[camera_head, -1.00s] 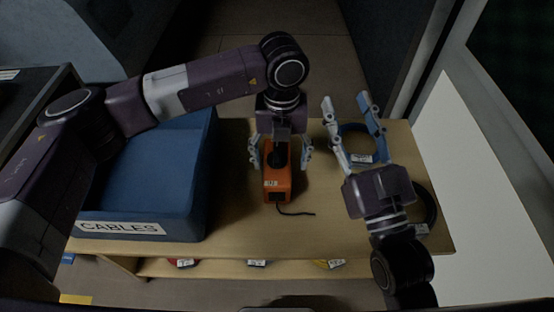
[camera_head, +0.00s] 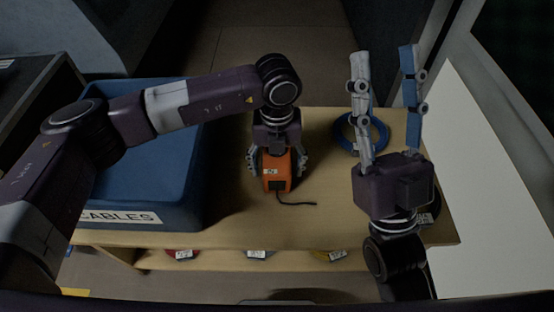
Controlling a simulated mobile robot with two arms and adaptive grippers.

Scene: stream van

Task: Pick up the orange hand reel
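The orange hand reel (camera_head: 277,183) stands on the wooden table with a white label on it and a short black cable end trailing to the right. My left gripper (camera_head: 277,168) is over it from above, with one finger on each side close to the reel's flanks. I cannot tell whether the fingers touch it. The gripper body hides the reel's top. My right gripper (camera_head: 388,110) is open and empty, its fingers spread and pointing away from me, to the right of the reel.
A large blue bin (camera_head: 150,185) labelled CABLES stands left of the reel. A blue cable coil (camera_head: 347,143) lies behind and right of the reel. A dark coil is mostly hidden behind my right gripper. Labelled items lie on a lower shelf (camera_head: 220,260). Bare tabletop lies in front of the reel.

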